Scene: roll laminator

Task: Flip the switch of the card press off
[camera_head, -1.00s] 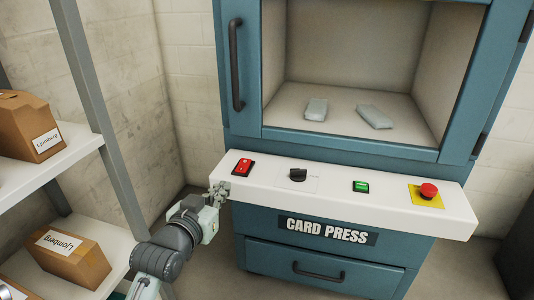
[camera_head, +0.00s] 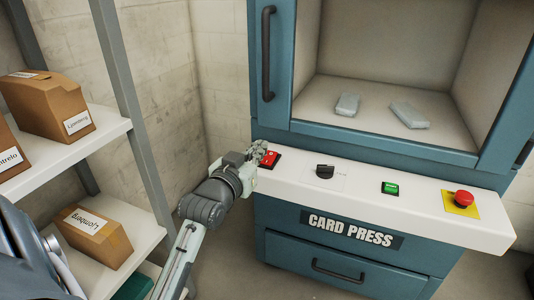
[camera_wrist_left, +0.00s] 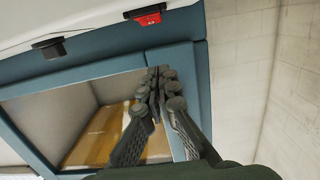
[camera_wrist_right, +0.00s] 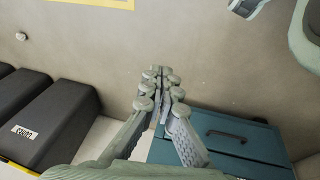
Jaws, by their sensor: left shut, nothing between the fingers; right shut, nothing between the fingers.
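The card press (camera_head: 335,200) stands in the middle of the head view, with a white control ledge along its front. The red rocker switch (camera_head: 271,160) sits at the ledge's left end. It also shows at the top of the left wrist view (camera_wrist_left: 149,14). My left gripper (camera_head: 260,150) is shut and empty, at the left edge of the switch and partly covering it; I cannot tell whether it touches. The switch's rocker position is too small to read. My right gripper (camera_wrist_right: 160,75) is shut and empty, away from the ledge and outside the head view.
On the ledge are a black knob (camera_head: 325,171), a green button (camera_head: 390,188) and a red emergency stop (camera_head: 463,198) on a yellow plate. A shelf (camera_head: 92,150) with cardboard boxes stands at left. Dark bins (camera_wrist_right: 55,122) and a teal cabinet (camera_wrist_right: 225,145) show in the right wrist view.

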